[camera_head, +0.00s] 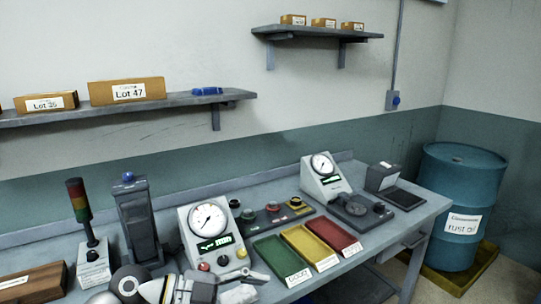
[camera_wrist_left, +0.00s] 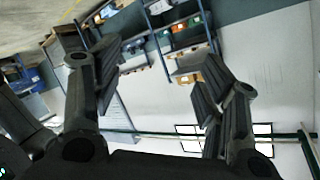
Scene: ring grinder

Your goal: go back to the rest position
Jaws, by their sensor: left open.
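My left gripper (camera_wrist_left: 152,65) shows in the left wrist view with its two dark fingers spread wide apart. Nothing is between them; only the distant room is seen there, at a steep tilt. In the head view, grey and white parts of my left arm come in at the bottom, over the front of the workbench (camera_head: 262,205). My right gripper is in neither view.
Near my left arm stand a dial gauge unit (camera_head: 209,231), a dark press-like device (camera_head: 138,222) and a signal tower (camera_head: 79,200). Green (camera_head: 283,256), yellow (camera_head: 309,244) and red (camera_head: 333,234) trays lie to the right. A blue drum (camera_head: 462,190) stands beyond the bench.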

